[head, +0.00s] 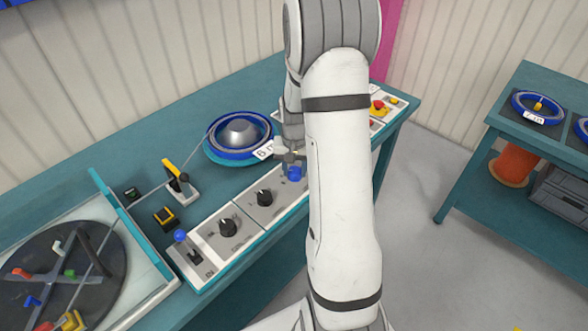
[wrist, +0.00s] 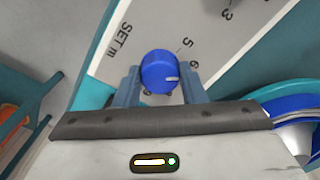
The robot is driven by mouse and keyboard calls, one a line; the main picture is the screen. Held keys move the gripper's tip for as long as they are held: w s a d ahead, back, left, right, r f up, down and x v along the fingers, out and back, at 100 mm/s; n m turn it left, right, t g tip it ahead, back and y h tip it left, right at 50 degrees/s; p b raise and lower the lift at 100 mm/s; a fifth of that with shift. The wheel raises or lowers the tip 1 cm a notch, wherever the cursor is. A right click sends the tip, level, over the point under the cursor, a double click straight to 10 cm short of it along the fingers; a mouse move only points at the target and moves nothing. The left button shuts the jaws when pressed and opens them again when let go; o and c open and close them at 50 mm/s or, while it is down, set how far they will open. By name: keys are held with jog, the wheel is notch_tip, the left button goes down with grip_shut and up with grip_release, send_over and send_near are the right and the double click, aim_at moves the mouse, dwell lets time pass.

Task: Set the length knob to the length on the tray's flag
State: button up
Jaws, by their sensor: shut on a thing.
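The blue length knob (wrist: 160,70) sits on the pale panel beside the print "SET m" in the wrist view, with a short white mark on its right side. Around it I read 3, 5 and 6 (wrist: 194,65). The white mark points right, close to the 6; a finger hides part of the scale there. My gripper (wrist: 161,82) is shut on the knob, one finger on each side. In the head view the knob (head: 295,174) shows below my gripper (head: 291,160). The tray's flag (head: 264,150) appears to read 6 m, beside the blue reel (head: 240,134).
The control panel (head: 228,236) has black knobs and a blue-tipped lever (head: 181,237). A red button (head: 378,105) is at its far end. A turntable (head: 60,270) stands at the left. A side table (head: 540,70) at the right holds another labelled reel (head: 538,105).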

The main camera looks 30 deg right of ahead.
aim_at(295, 171)
jog(key=o, duration=1)
jog(key=shift+r, duration=3.9)
